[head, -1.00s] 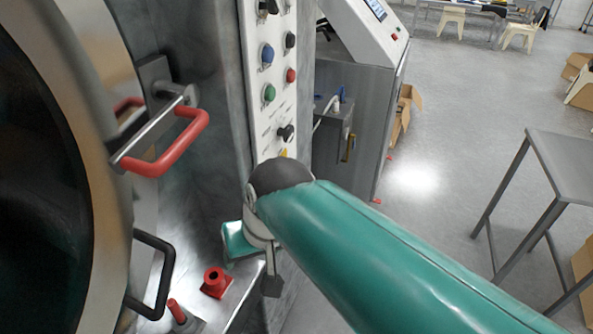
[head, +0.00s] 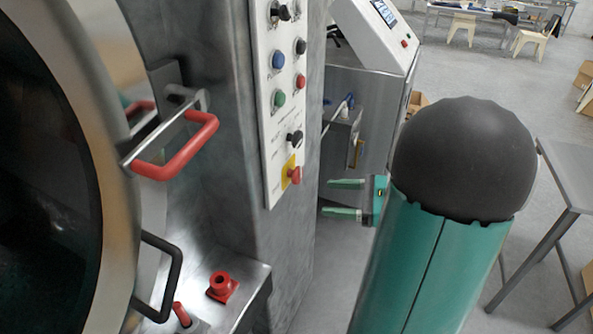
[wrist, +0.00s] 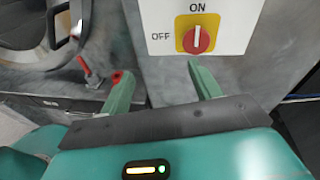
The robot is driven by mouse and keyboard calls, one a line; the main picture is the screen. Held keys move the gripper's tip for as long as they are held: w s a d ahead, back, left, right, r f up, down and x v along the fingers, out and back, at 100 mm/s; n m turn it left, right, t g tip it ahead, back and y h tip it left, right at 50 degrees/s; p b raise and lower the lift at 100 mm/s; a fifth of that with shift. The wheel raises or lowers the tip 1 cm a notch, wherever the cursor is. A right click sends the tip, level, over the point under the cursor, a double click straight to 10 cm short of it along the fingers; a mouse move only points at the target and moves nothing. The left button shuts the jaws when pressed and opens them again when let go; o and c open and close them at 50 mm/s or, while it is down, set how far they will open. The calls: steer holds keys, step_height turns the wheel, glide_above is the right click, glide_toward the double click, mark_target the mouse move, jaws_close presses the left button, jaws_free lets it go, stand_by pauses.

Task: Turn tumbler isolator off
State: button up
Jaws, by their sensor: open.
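The isolator is a red rotary knob (wrist: 197,38) on a yellow plate, low on the white control panel. In the wrist view its pale bar stands upright, in line with the ON label above; OFF is printed to its left. In the head view the red knob (head: 294,175) sticks out near the panel's bottom end. My gripper (head: 345,198) is open and empty, apart from the panel and to the right of the knob in the head view. In the wrist view the knob appears beyond the fingertips (wrist: 159,72), nearer the right finger.
Above the knob the panel holds a black knob (head: 294,138) and several coloured buttons. To the left are the round door with a red handle (head: 178,152) and a ledge with a red fitting (head: 222,287). A grey machine (head: 370,80) stands behind, a metal table (head: 575,180) at right.

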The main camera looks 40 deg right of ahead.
mark_target(300, 174)
steer(key=s+d+m+t+h, duration=0.2)
steer(key=d+m+t, duration=0.1)
steer(key=d, duration=0.3)
steer(key=x, duration=1.4)
steer(key=c, duration=0.9)
